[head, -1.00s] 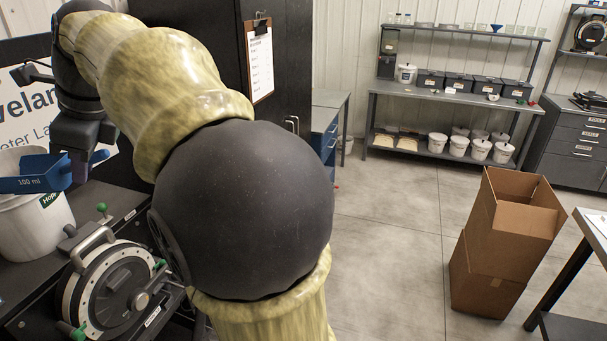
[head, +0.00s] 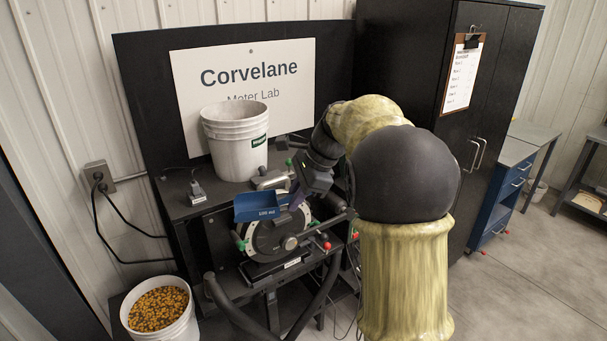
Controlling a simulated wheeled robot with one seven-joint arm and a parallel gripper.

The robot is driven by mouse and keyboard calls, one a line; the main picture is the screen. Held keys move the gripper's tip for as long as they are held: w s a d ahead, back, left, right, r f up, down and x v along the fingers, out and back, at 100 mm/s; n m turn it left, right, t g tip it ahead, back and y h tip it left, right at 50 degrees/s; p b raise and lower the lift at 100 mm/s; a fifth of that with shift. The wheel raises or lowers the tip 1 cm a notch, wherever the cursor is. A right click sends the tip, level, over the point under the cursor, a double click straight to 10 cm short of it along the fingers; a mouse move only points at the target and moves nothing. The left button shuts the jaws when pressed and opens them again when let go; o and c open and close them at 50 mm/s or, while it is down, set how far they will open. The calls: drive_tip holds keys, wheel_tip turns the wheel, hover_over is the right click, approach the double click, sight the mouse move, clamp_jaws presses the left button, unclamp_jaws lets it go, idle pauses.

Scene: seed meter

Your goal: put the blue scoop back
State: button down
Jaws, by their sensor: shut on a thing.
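The blue scoop (head: 262,206), marked 100 ml, is held out to the left of my gripper (head: 297,193). My gripper is shut on the scoop's handle end, which is mostly hidden by the fingers. The scoop is roughly level and overlaps the upper part of the round seed meter (head: 272,237) in the picture. I cannot tell the gap between them. An open white bucket of yellow and dark seed (head: 158,308) is at the lower left. A white bucket (head: 236,140) with a green label stands on the bench behind; its inside is mostly not visible.
The black bench (head: 188,205) carries a small grey device (head: 196,192) at its left. A tall black cabinet (head: 500,90) with a clipboard (head: 463,72) stands to the right. Dark curved bars are in front of the meter. Open floor (head: 510,270) lies at right.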

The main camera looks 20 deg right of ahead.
drive_tip(key=s+f+n+g+h, duration=0.1)
drive_tip(key=s+f+n+g, duration=0.2)
drive_tip(key=f+n, duration=0.5)
drive_tip(key=s+f+n+g+h, duration=0.1)
drive_tip(key=f+n, duration=0.8)
drive_tip(key=f, duration=2)
drive_tip(key=s+g, duration=0.2)
drive_tip(key=shift+f+g+h, duration=0.15)
drive_tip(key=shift+g+h, duration=0.15)
drive_tip(key=shift+g, duration=0.1)
drive_tip(key=shift+a, duration=0.1)
